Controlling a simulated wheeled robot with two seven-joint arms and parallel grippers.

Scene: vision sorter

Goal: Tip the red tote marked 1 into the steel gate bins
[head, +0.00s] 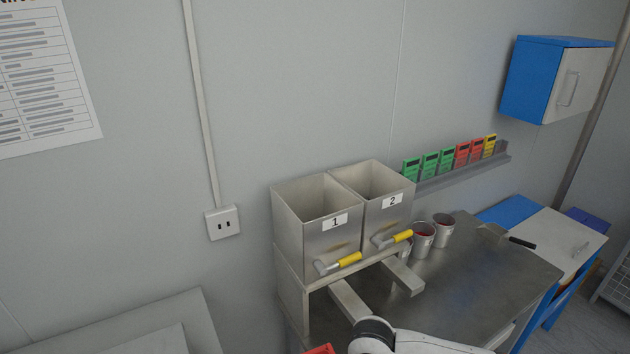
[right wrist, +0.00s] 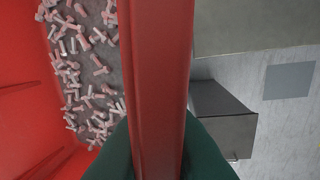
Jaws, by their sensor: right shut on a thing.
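Two open-topped steel gate bins stand side by side on a stand, bin 1 (head: 310,239) at left and bin 2 (head: 388,216) at right. Each has a yellow-handled lever low on its front. In the right wrist view, a red tote (right wrist: 25,105) fills the left side and holds many pinkish bolt-like pieces. My right gripper (right wrist: 158,158), with dark green fingers, is shut on the tote's wall. Only a small red corner (head: 320,350) shows at the bottom of the head view, below the bins. The tote's marking is hidden. My left gripper is out of view.
Two metal cups with red contents (head: 422,240) stand right of the bins on the steel bench (head: 490,285). Several coloured cards (head: 445,161) sit on a wall ledge. A blue cabinet (head: 530,80) hangs at upper right.

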